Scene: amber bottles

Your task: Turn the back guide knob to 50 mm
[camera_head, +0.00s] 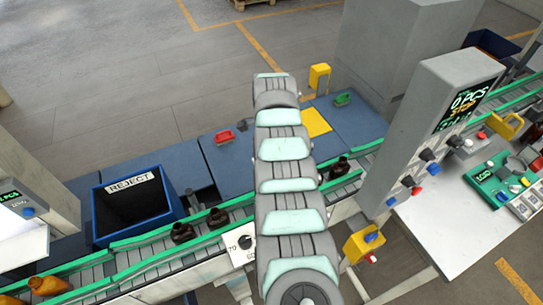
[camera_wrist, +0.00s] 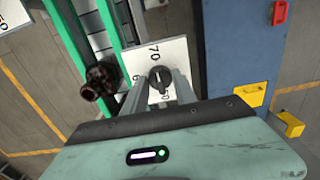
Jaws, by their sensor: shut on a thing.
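In the wrist view a black guide knob (camera_wrist: 158,74) stands on a white dial plate (camera_wrist: 147,52) marked 70 at its top edge, with another figure partly hidden at the left. My gripper (camera_wrist: 161,84) has its two grey fingers on either side of this knob and is shut on it. The knob's pointer setting is too small to read. A second white dial plate (camera_wrist: 14,14) is cut off at the top left. In the head view a dial plate (camera_head: 239,247) with 70 and 60 shows beside my arm, which hides my gripper there.
Green rails (camera_head: 140,263) edge the conveyor, with brown bottles (camera_head: 217,219) on it; a dark bottle (camera_wrist: 101,78) is close left of my fingers. A blue reject bin (camera_head: 133,214) stands behind the line. A tall grey cabinet (camera_head: 421,130) and yellow box (camera_head: 363,243) are at the right.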

